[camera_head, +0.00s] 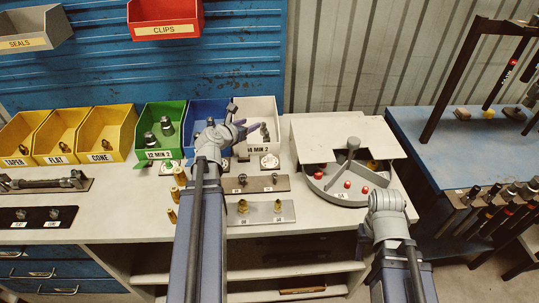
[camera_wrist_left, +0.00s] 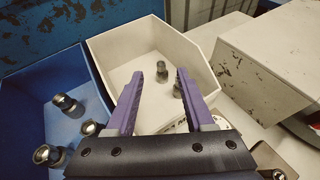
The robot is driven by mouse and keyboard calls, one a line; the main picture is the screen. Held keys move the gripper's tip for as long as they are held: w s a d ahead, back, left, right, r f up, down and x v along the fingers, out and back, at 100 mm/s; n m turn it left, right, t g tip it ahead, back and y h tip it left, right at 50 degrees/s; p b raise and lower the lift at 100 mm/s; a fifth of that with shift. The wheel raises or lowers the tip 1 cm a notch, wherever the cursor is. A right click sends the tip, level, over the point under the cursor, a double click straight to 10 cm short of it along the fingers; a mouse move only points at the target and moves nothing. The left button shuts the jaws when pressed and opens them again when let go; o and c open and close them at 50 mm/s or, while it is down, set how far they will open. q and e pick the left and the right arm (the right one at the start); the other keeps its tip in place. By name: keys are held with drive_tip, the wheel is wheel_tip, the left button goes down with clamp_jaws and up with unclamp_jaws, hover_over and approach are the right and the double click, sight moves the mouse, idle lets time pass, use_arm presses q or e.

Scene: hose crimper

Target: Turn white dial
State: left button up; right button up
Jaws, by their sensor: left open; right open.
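A small round white dial (camera_head: 269,161) sits on the bench top just in front of the white bin (camera_head: 262,108). In the left wrist view the bin (camera_wrist_left: 110,42) fills the middle, and the dial is mostly hidden behind my right-hand finger. My left gripper (camera_head: 243,129) is open and empty, with its purple fingers above the front part of the white bin, behind the dial. Its fingers (camera_wrist_left: 155,88) show wide apart in the left wrist view, with nothing between them but small metal fittings lying in the bin below. My right gripper (camera_head: 362,242) is open, low at the bench's front edge, partly hidden by its wrist.
A blue bin (camera_head: 203,108) and a green bin (camera_head: 160,125) stand to the left, also with fittings. Fitting plates (camera_head: 262,213) lie in front of the dial. A grey machine with red knobs and a lever (camera_head: 347,160) stands to the right under a white cover.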

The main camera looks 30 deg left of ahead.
use_arm(q)
drive_tip(key=d+m+g+h+p, duration=0.1)
drive_tip(key=d+m+g+p, duration=0.1)
drive_tip(key=m, duration=0.2)
drive_tip(key=w+d+f+m+g+p, duration=0.1)
drive_tip(key=d+m+g+p, duration=0.1)
drive_tip(key=m, duration=0.3)
drive_tip(key=w+d+m+g+h+p, duration=0.1)
drive_tip(key=d+m+g+p, duration=0.1)
drive_tip(key=d+m+p, duration=0.1)
drive_tip(key=shift+w+f+m+h, duration=0.15)
drive_tip(key=shift+m+h, duration=0.15)
drive_tip(key=shift+m, duration=0.4)
drive_tip(key=s+m+g+p, duration=0.1)
drive_tip(key=m+g+p, duration=0.1)
drive_tip(key=m, duration=0.2)
drive_tip(key=s+d+m+g+y+p, duration=0.1)
drive_tip(key=m+g+p, duration=0.1)
drive_tip(key=m, duration=0.3)
drive_tip(key=s+d+r+m+g+y+p, duration=0.1)
drive_tip(key=s+m+g+p, duration=0.1)
drive_tip(key=m+g, duration=0.1)
drive_tip(key=shift+r+m+g, duration=0.1)
drive_tip(key=shift+m+g, duration=0.2)
drive_tip(key=shift+m, duration=0.5)
drive_tip(key=shift+s, duration=0.1)
drive_tip(key=shift+f, duration=0.2)
